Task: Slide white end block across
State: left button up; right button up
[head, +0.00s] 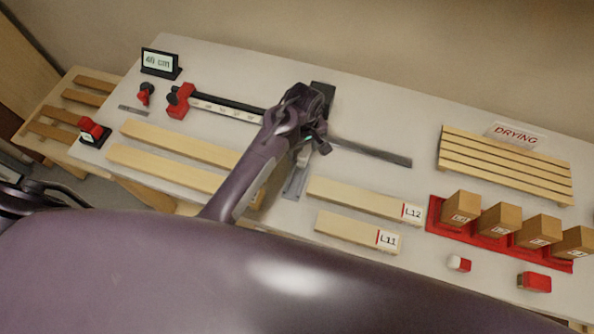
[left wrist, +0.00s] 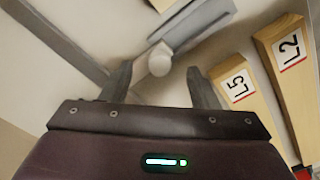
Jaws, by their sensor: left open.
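My left gripper (head: 313,148) is over the middle of the bench, at the right part of a measuring rail with a pale scale (head: 226,108) and a red end piece (head: 180,100). In the left wrist view its two fingers (left wrist: 159,76) are apart. A pale block with a rounded white knob (left wrist: 160,60) shows between and just beyond the fingertips, joined to or beside a grey bar (left wrist: 195,27). I cannot tell whether the fingers touch it. In the head view the gripper mostly hides this spot. My right gripper is not in view.
Long wooden strips (head: 180,143) and labelled strips (head: 365,198) lie along the near side. A red tray (head: 433,216) with several wooden blocks, a slatted drying rack (head: 505,166) and small red pieces are at the right. A display (head: 160,63) stands far left.

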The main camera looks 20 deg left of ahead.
pick_arm(q)
jog(key=shift+r, duration=2.9)
